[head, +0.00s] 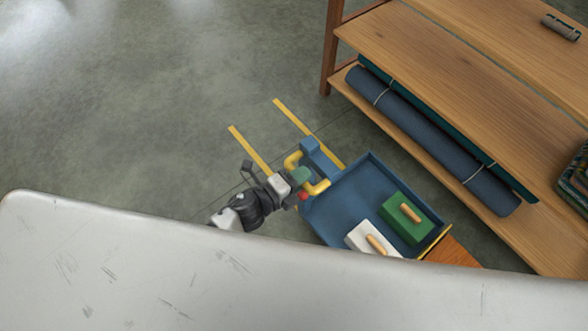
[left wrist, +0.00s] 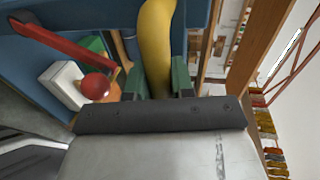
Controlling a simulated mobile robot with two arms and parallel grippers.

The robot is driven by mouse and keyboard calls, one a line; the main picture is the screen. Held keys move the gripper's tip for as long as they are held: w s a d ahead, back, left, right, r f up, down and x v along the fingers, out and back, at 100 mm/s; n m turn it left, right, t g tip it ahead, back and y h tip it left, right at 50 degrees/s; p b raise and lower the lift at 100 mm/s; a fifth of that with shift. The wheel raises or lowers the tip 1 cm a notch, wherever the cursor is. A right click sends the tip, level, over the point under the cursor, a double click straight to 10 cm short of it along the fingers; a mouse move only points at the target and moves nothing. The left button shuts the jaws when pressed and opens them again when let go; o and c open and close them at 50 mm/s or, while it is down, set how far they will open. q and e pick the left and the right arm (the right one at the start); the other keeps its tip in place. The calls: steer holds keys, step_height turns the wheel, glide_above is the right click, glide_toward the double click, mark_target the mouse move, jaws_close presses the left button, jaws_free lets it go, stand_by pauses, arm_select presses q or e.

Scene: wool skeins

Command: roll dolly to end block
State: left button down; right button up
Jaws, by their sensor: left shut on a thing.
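The dolly is a blue tray (head: 345,205) on the floor, with a yellow bent handle (head: 318,187) at its near left end. My left gripper (head: 303,178) is shut on this handle. In the left wrist view the yellow handle (left wrist: 156,45) stands between the green-padded fingers of my left gripper (left wrist: 158,82). A red lever with a round red knob (left wrist: 96,87) is beside it. An orange-brown wooden piece (head: 452,253) shows at the tray's far right end, partly hidden; I cannot tell whether it is the end block. My right gripper is not in view.
A green box (head: 406,217) and a white box (head: 366,238), each with a wooden handle, lie in the tray. Two yellow floor strips (head: 250,150) run beside it. A wooden shelf (head: 450,75) holds rolled mats (head: 430,140). A pale surface (head: 200,275) hides the foreground.

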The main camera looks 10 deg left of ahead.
arm_select(q)
steer(key=shift+s+f, duration=0.1)
steer(key=shift+s, duration=0.05)
steer(key=c, duration=1)
jaws_free()
steer(key=shift+o, duration=0.2)
steer(key=v, duration=1)
steer(key=shift+s+a, duration=0.25)
